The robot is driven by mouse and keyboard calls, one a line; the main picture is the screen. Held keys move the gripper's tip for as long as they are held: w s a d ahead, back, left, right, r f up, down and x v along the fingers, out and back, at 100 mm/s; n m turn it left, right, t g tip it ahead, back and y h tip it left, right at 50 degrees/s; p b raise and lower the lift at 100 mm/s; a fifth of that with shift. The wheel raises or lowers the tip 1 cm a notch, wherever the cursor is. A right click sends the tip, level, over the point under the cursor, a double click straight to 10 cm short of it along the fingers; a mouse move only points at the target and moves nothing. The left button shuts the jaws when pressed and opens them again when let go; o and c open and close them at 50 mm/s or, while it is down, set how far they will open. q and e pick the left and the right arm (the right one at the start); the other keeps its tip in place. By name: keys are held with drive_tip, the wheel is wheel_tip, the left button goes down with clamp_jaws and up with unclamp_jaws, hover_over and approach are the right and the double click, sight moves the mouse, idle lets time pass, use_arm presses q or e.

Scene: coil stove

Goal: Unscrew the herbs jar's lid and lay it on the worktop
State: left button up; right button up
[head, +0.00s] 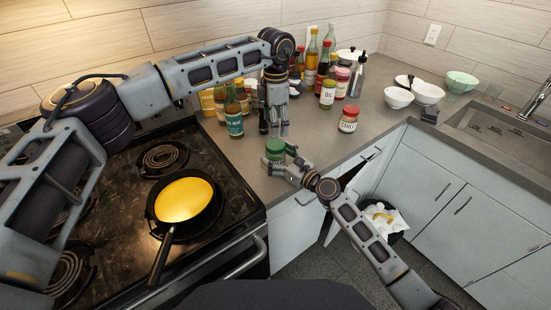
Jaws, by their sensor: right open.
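A jar with a green top (275,147), which looks like the herbs jar, stands near the worktop's front edge, right of the stove. Its label and lower body are mostly hidden, so I cannot tell whether the lid is fully seated. My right gripper (279,157) is open, low at the jar's near right side, with its fingers around or beside the jar. Contact is not clear. My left gripper (278,128) points down just above and behind the green top. Its fingers are too small to tell whether they are open. The worktop (316,150) is bare right of the jar.
A red-lidded jar (349,119) stands farther right. Several bottles and jars, including a teal-labelled bottle (234,121), crowd behind my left gripper. A pan (185,202) with yellow contents sits on the stove at left. White bowls (427,92) stand near the sink.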

drive_tip(key=shift+w, duration=0.1)
drive_tip(key=c, duration=1.9)
use_arm(q)
drive_tip(key=shift+s+f, duration=0.2)
drive_tip(key=shift+f, duration=0.3)
use_arm(e)
clamp_jaws()
use_arm(q)
drive_tip(key=shift+s+d+f, duration=0.15)
drive_tip(key=shift+d+f, duration=0.05)
drive_tip(key=shift+d, duration=0.35)
drive_tip(key=m, duration=0.1)
drive_tip(key=r+m, duration=0.1)
drive_tip(key=m, duration=0.3)
drive_tip(key=shift+w+a+r, duration=0.15)
drive_tip(key=shift+w+r, duration=0.05)
drive_tip(key=shift+w, duration=0.05)
drive_tip(key=m, duration=0.4)
drive_tip(key=shift+w+a+m, duration=0.1)
drive_tip(key=shift+a+m, duration=0.2)
drive_tip(key=shift+m, duration=0.1)
drive_tip(key=shift+a+m, duration=0.1)
drive_tip(key=shift+m, duration=1.6)
